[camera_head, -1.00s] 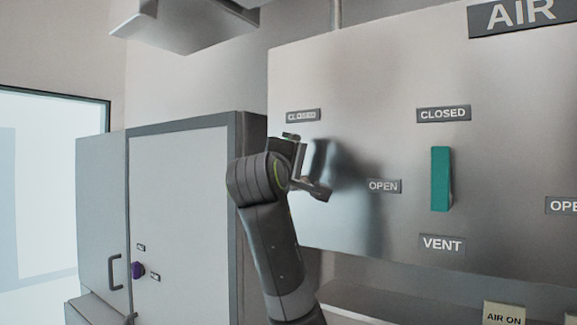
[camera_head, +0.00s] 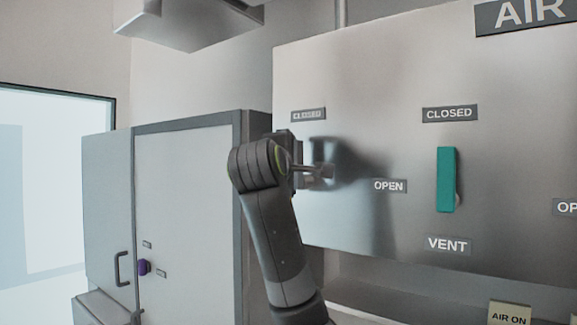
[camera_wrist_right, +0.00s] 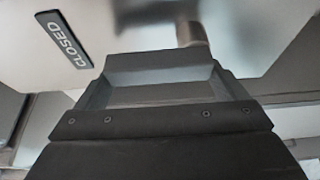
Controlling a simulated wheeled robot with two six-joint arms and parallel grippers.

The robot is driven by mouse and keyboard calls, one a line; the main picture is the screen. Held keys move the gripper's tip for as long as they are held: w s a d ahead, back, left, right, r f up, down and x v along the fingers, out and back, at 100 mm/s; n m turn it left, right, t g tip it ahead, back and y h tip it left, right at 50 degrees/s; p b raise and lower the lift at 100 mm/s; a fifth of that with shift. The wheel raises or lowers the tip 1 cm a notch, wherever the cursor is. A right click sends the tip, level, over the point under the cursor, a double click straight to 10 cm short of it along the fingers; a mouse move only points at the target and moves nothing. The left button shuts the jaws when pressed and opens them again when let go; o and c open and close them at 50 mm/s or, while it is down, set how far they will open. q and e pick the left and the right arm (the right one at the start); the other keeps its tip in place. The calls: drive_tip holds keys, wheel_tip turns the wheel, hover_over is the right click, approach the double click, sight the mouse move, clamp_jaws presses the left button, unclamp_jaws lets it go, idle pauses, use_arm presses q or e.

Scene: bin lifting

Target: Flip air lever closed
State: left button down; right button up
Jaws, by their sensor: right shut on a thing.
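The grey panel (camera_head: 400,80) carries a left lever position with a CLOSED label (camera_head: 309,115) above and an OPEN label (camera_head: 389,186) to its right. My right gripper (camera_head: 322,172) is at the panel between these labels, shut on the lever there. The gripper hides nearly all of that lever, so its angle cannot be told. In the right wrist view, the gripper (camera_wrist_right: 160,70) fills the middle, a short metal post (camera_wrist_right: 192,34) stands just beyond it, and the CLOSED label (camera_wrist_right: 64,40) is at upper left. My left gripper is not in view.
A teal lever (camera_head: 446,180) stands upright to the right, between another CLOSED label (camera_head: 450,114) and a VENT label (camera_head: 447,244). A grey cabinet (camera_head: 185,200) with a purple knob (camera_head: 144,267) stands left of the arm. An AIR sign (camera_head: 530,14) is at upper right.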

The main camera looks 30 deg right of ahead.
drive_tip(key=o, duration=1.1)
drive_tip(key=shift+r, duration=0.1)
drive_tip(key=b+v, duration=0.8)
drive_tip(key=v, duration=0.9)
drive_tip(key=shift+s+a+r, duration=0.1)
drive_tip(key=shift+s+a, duration=0.05)
drive_tip(key=shift+s, duration=0.05)
